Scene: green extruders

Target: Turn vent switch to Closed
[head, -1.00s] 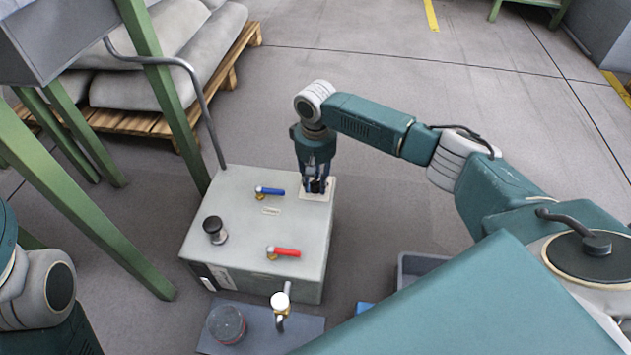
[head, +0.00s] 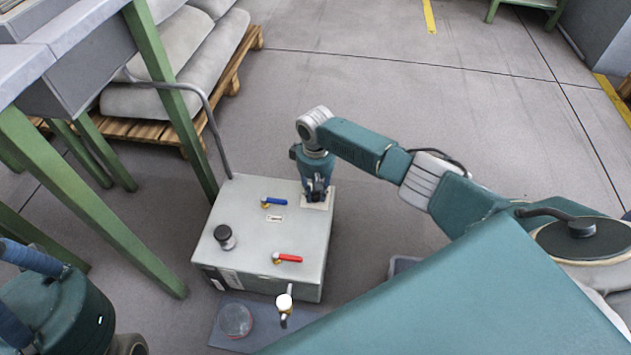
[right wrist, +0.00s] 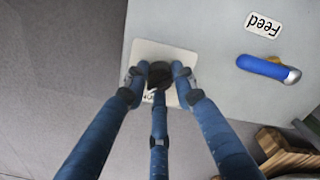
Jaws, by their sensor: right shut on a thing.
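The vent switch is a small black knob (right wrist: 160,74) on a white plate (right wrist: 150,52) at the far right corner of the grey box's top. My right gripper (head: 316,197) points down onto it; in the right wrist view its three blue fingers (right wrist: 158,82) are shut around the knob. The fingers hide most of the knob and of the plate's lettering, so I cannot read its setting. My left gripper (head: 45,295) shows partly at the lower left, away from the box; its fingertips are cut off by the frame.
The grey box (head: 290,235) also carries a blue-handled valve (head: 273,201), a red-handled valve (head: 287,258) and a black knob (head: 224,236). A green-legged table (head: 75,215) stands at left, near a pallet of sacks (head: 170,85). Floor behind the box is clear.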

